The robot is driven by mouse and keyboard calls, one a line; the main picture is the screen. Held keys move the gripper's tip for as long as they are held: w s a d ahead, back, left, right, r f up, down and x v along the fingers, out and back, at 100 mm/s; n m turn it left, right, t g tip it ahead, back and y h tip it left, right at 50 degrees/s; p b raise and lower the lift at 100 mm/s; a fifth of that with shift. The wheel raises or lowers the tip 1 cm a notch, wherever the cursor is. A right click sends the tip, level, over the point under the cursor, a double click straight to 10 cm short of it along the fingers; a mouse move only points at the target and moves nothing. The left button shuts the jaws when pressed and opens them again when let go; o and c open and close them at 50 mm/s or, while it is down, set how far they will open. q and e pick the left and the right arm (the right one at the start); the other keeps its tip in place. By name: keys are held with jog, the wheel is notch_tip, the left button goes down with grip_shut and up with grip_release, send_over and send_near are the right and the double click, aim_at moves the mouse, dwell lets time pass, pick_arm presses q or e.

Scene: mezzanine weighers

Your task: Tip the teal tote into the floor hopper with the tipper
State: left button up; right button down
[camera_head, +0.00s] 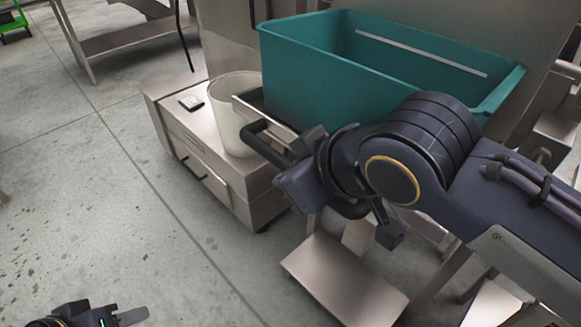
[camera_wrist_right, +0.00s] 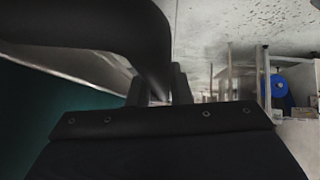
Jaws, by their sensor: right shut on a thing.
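The teal tote (camera_head: 300,75) sits upright in a metal cradle (camera_head: 250,112), and no contents show over its near wall. The cradle has a black handle (camera_head: 258,137) on its near side. My right gripper (camera_head: 292,150) is shut on this handle. In the right wrist view the black handle (camera_wrist_right: 135,25) passes at the fingers (camera_wrist_right: 158,88), with the tote's teal wall (camera_wrist_right: 50,125) at left. My left gripper (camera_head: 125,316) is at the bottom left edge, over the floor and away from the tipper; only part of it shows. I cannot make out the floor hopper.
A white bucket (camera_head: 228,125) stands on a low steel cabinet (camera_head: 215,180) left of the tote. A steel plate (camera_head: 345,285) is low in front. A steel table (camera_head: 125,40) is at the back left. The floor at left is clear.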

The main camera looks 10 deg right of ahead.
jog(key=shift+w+d+f+h+b, duration=0.2)
jog(key=shift+f+b, duration=0.15)
jog(key=shift+f, duration=0.25)
jog(key=shift+w+d+f+h+b, duration=0.1)
jog(key=shift+d+f+b, duration=0.1)
jog(key=shift+f+b, duration=0.3)
jog(key=shift+s+d+f, duration=0.1)
jog(key=shift+f, duration=0.25)
jog(key=c, duration=1.4)
grip_release()
jog(key=shift+o, duration=0.4)
jog(key=shift+r, duration=0.1)
jog(key=p+v, duration=0.2)
jog(key=v, duration=0.5)
jog(key=shift+s+r, duration=0.2)
jog(key=shift+s, duration=0.05)
